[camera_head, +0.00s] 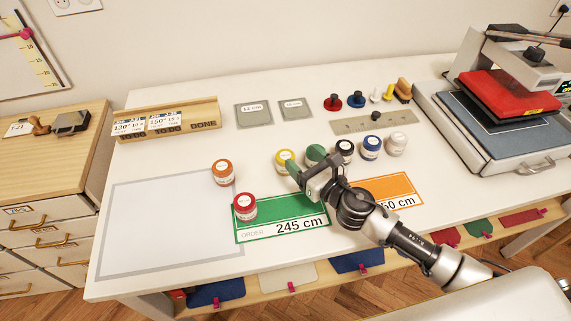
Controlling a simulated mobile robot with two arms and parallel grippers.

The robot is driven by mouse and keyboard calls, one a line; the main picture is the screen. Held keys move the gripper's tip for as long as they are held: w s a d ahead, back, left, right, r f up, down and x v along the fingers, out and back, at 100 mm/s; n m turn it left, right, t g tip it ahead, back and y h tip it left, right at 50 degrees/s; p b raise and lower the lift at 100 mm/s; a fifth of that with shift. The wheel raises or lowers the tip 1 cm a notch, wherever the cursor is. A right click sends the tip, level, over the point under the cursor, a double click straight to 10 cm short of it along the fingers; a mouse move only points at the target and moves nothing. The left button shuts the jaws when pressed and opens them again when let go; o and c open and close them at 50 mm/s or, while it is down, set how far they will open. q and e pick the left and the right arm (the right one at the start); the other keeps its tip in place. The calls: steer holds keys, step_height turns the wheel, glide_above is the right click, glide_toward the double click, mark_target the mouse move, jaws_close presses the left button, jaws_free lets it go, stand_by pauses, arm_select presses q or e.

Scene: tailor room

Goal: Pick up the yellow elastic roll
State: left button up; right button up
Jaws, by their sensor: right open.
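The yellow elastic roll (285,159) stands on the white table, behind the green 245 cm card (262,226). It has a yellow side and a pale label on top. My right gripper (297,170) reaches in from the lower right, open, with its fingertips right at the yellow roll's front right side. Whether the fingers touch the roll is hard to tell. The gripper partly covers the green roll (316,153) just right of the yellow one. My left gripper does not show.
A black roll (345,148), a blue roll (371,146) and a white roll (396,143) stand to the right. An orange roll (222,171) and a red roll (245,206) stand to the left. A heat press (500,110) fills the right end. The grey-framed area (150,225) is clear.

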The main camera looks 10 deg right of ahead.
steer(key=b, duration=0.3)
glide_toward(285, 155)
steer(key=shift+w+a+f, duration=0.25)
steer(key=shift+w+f, duration=0.05)
steer(key=shift+w, duration=0.25)
steer(key=shift+w+a+f, duration=0.25)
steer(key=shift+w, duration=0.25)
steer(key=shift+w+a+r+p, duration=0.15)
steer(key=shift+w+r+p, duration=0.3)
steer(key=shift+p, duration=0.1)
steer(key=x, duration=0.6)
steer(key=shift+w+a+f, duration=0.15)
steer(key=shift+w, duration=0.1)
steer(key=c, duration=0.7)
steer(key=shift+p, duration=0.3)
